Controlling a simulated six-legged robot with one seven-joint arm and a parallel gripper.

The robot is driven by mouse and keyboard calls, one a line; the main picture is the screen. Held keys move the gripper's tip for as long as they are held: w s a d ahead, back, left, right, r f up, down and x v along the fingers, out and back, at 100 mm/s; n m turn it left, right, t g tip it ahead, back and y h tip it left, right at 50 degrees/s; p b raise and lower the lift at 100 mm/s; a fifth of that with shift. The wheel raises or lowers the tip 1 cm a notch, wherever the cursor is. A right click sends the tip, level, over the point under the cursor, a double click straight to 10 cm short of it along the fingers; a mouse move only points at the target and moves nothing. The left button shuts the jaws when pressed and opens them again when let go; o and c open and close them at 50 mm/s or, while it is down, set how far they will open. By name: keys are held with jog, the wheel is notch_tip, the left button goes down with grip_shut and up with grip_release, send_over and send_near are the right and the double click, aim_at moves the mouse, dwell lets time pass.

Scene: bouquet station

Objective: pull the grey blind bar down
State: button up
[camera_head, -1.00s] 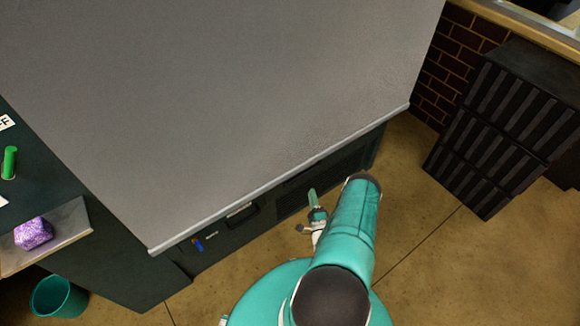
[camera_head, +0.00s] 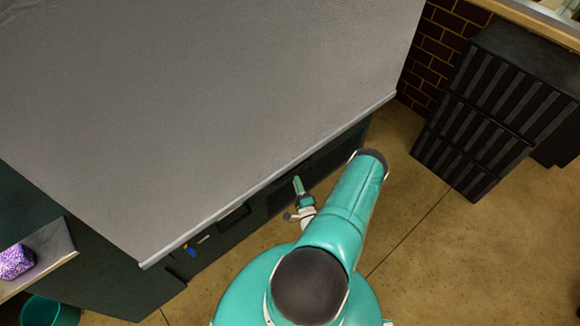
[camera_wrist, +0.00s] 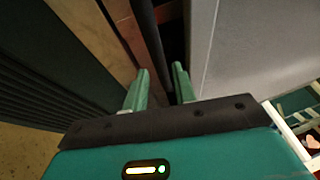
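The grey blind (camera_head: 220,110) hangs over the dark cabinet front and fills the upper left of the head view. The grey blind bar (camera_head: 270,181) runs along its lower edge, slanting up to the right. My gripper (camera_head: 298,187) is just below the bar, right of its middle; only part of it shows past my arm. In the wrist view my gripper (camera_wrist: 161,85) has its two green fingers apart, with nothing seen held between them. A pale grey edge strip of the blind (camera_wrist: 206,45), likely the bar, is beside the right finger. Contact cannot be told.
Black stacked crates (camera_head: 490,110) stand at the right by a brick wall (camera_head: 436,40). A purple block (camera_head: 16,262) sits on a shelf at the left, above a teal bin (camera_head: 48,312). A blue item (camera_head: 191,251) is under the bar. The floor at the lower right is clear.

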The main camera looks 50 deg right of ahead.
aim_at(292, 167)
jog(key=x, duration=0.8)
jog(key=shift+s, duration=0.1)
grip_shut()
